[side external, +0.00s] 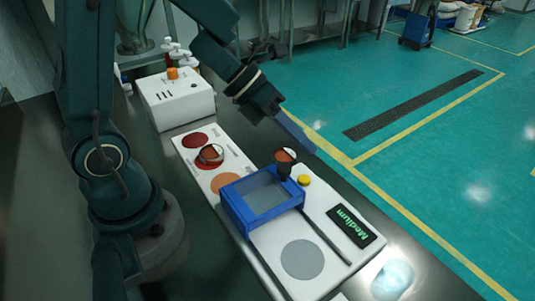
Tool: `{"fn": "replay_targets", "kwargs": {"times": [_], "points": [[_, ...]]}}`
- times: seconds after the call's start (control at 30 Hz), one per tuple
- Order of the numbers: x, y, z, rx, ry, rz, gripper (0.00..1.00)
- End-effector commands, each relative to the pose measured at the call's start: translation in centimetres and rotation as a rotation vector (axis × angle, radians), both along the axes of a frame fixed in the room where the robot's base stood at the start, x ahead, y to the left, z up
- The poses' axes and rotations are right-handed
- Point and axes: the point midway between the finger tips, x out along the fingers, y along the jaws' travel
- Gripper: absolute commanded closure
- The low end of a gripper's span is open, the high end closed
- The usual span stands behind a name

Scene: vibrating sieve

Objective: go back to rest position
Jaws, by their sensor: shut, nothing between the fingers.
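My gripper (297,133) is at the end of the arm, up and to the right of the white sieve machine (325,262). Its fingers are shut with nothing between them, in the air above the machine's far end. The blue square sieve frame (235,207) sits on the machine, with a grey mesh or floor inside. A small dark cup with reddish-brown contents (285,158) stands at the frame's far right corner, below my gripper. A round glass dish (210,154) sits on the white board with coloured circles (183,148).
A white box with an orange knob (177,103) and several bottles (170,48) stand at the back left. The machine has a yellow button (304,180) and a display reading "Medium" (352,226). A clear shiny object (392,278) lies at front right. Open floor lies beyond the table's right edge.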

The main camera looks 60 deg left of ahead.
Motion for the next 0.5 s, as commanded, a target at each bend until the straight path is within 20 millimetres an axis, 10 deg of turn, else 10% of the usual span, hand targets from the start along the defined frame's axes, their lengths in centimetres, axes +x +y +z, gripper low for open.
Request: {"fn": "replay_targets", "kwargs": {"times": [0.27,0.5], "points": [[0.2,-0.6,1.9,0.005,-0.066,-0.016,1.00],[3.0,0.2,11.4,-0.233,-0.278,0.463,1.00]]}}
